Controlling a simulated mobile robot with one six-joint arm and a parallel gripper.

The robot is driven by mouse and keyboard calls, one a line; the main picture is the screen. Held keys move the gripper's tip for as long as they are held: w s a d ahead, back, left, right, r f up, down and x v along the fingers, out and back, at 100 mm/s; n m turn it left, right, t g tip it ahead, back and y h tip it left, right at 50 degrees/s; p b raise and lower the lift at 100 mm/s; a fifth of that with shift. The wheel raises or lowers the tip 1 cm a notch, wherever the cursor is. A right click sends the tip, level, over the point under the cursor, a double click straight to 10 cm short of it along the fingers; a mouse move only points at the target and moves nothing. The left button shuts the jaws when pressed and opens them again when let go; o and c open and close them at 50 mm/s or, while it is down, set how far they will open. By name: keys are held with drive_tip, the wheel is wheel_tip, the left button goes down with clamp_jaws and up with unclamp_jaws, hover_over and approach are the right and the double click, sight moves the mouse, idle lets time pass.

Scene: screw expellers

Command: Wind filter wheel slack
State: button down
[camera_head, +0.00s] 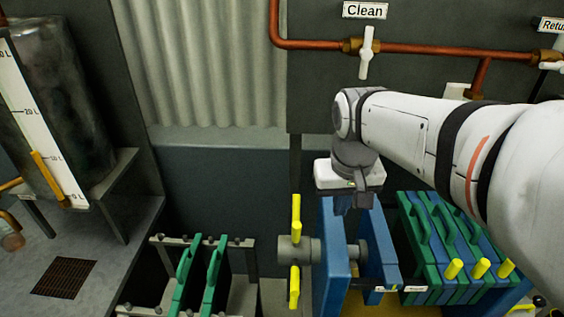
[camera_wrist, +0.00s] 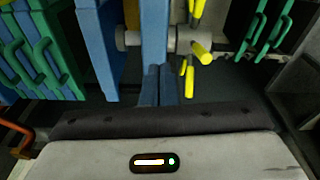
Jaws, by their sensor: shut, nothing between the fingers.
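The filter wheel (camera_head: 296,250) is a grey hub with yellow spoke handles, on a screw shaft at the left side of a blue press frame (camera_head: 333,262). One handle points up and one points down. In the wrist view the wheel's hub (camera_wrist: 184,41) and yellow handles (camera_wrist: 189,82) show right of the blue plate (camera_wrist: 154,30). My gripper (camera_head: 353,208) is above the press, to the right of the wheel. In the wrist view its two dark-blue fingers (camera_wrist: 158,86) are together and empty, left of the lower handle. Contact with the press cannot be told.
Green-handled filter plates (camera_head: 443,250) are stacked right of the press, with yellow pegs in front. More green plates (camera_head: 198,275) hang in a rack at the left. A copper pipe with the "Clean" valve (camera_head: 367,50) runs behind. A gauged tank (camera_head: 62,105) stands far left.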

drive_tip(key=w+a+f+g+h+b, duration=0.1)
drive_tip(key=w+a+f+g+b, duration=0.2)
drive_tip(key=w, duration=0.6)
drive_tip(key=w+a+f+h+b, duration=0.1)
drive_tip(key=w+a+f+b, duration=0.15)
drive_tip(key=w+f, duration=0.5)
drive_tip(key=w+a+f+g+h+b, duration=0.1)
drive_tip(key=w+a+f+g+b, duration=0.2)
drive_tip(key=w, duration=0.8)
drive_tip(key=a+p+x, duration=0.1)
drive_tip(key=x, duration=1.1)
drive_tip(key=shift+a+f+m+t, duration=0.15)
drive_tip(key=shift+f+m+t, duration=0.25)
drive_tip(key=shift+f, duration=0.2)
drive_tip(key=shift+w+y, duration=0.1)
drive_tip(key=shift+y, duration=0.2)
